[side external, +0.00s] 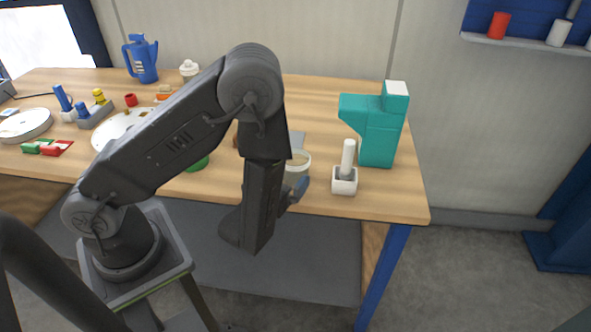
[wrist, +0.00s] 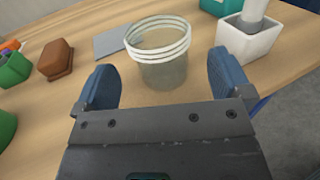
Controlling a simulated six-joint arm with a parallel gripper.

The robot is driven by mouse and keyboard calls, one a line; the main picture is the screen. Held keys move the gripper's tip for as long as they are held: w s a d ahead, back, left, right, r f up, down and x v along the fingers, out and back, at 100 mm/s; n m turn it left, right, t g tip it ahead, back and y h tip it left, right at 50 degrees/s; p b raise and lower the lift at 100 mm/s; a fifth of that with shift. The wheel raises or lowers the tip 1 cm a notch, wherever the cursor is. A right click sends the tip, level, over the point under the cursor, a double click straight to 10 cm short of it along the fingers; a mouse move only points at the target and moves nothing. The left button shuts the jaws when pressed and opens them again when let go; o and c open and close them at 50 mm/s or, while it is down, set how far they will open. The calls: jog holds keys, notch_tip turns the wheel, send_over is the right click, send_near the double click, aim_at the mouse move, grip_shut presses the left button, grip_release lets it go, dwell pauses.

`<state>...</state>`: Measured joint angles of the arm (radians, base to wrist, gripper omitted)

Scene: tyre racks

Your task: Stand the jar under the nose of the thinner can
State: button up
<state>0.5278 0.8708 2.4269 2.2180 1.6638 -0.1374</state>
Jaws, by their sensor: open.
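The jar (side external: 301,158) is clear with a white ringed rim and stands upright on the table, partly behind my gripper in the side view. In the wrist view the jar (wrist: 165,72) is ahead of and between the finger tips. The teal thinner can (side external: 378,130), with a white top, stands at the table's right; its nose (side external: 352,106) juts left over the table. A teal part of it (wrist: 222,5) shows at the wrist view's top edge. My gripper (wrist: 163,84) is open and empty, its blue fingers apart on either side of the jar's near side.
A white block with an upright white cylinder (side external: 345,178) stands in front of the can, right of the jar. A grey flat plate (wrist: 112,42) lies behind the jar. A brown block (wrist: 55,58) and green pieces lie left. The table's front edge is close.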

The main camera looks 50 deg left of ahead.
aim_at(302, 155)
jog(key=x, duration=0.6)
jog(key=shift+s, duration=0.1)
jog(key=c, duration=1.2)
jog(key=shift+r, duration=0.2)
jog(key=shift+c, duration=0.2)
jog(key=w+d+r+m+h, duration=0.1)
jog(key=w+r, duration=0.2)
jog(key=r, duration=0.7)
jog(key=shift+w+r+t+h, duration=0.3)
jog(key=shift+w+r, duration=0.05)
